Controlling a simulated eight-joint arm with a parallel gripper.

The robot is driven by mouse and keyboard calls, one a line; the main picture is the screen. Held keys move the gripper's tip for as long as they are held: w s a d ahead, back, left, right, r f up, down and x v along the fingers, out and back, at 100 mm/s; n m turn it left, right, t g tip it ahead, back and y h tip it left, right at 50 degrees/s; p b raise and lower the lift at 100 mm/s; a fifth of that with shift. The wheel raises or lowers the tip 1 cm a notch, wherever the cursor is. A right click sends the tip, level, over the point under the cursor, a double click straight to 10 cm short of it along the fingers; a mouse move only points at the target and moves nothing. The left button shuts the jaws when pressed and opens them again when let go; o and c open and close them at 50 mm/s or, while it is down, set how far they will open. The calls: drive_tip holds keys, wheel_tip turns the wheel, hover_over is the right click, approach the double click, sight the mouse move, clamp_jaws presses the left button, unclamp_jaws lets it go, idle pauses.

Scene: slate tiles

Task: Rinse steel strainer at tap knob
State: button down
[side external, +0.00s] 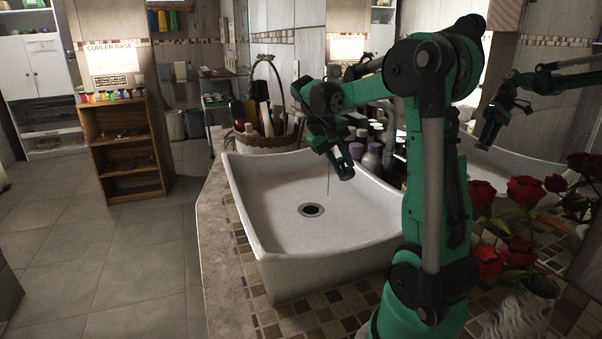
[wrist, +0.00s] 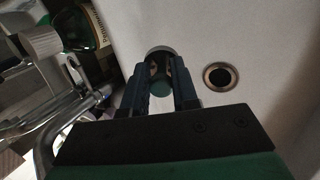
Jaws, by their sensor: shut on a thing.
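My gripper (side external: 342,166) hangs over the back part of the white basin, pointing down. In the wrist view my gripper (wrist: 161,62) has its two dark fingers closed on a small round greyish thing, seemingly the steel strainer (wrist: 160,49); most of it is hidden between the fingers. It cannot be made out in the side view. A chrome tap (wrist: 70,110) with a blocky grey knob (wrist: 40,42) stands left of the fingers in the wrist view, apart from them. In the side view the tap is mostly hidden behind my arm.
The white basin (side external: 275,235) is empty around its dark drain hole (side external: 311,209). Bottles (side external: 372,157) stand crowded behind the basin, and a basket (side external: 262,140) stands at its far left corner. Red roses (side external: 526,192) in a vase stand at the right. A mirror backs the counter.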

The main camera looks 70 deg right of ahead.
drive_tip(key=w+d+f, duration=0.2)
drive_tip(key=w+d, duration=0.4)
drive_tip(key=d, duration=0.3)
drive_tip(key=shift+d+f, duration=0.15)
drive_tip(key=shift+d, duration=0.25)
drive_tip(key=shift+w, duration=0.1)
drive_tip(key=w+a+r+n+h, duration=0.1)
drive_tip(key=w+a+n, duration=0.1)
drive_tip(key=w+a, duration=0.6)
drive_tip(key=a+r+n+t, duration=0.1)
drive_tip(key=a+n, duration=0.2)
drive_tip(key=a, duration=1.1)
drive_tip(key=a+r+n+t+h, duration=0.1)
drive_tip(key=a+n, duration=0.3)
drive_tip(key=a, duration=1.1)
drive_tip(key=shift+w+r+t, duration=0.35)
drive_tip(key=shift+r+t, duration=0.1)
drive_tip(key=shift+t, duration=0.35)
drive_tip(key=s+a, duration=0.4)
drive_tip(key=a, duration=0.2)
drive_tip(key=shift+s+a, duration=0.15)
drive_tip(key=shift+a, duration=0.2)
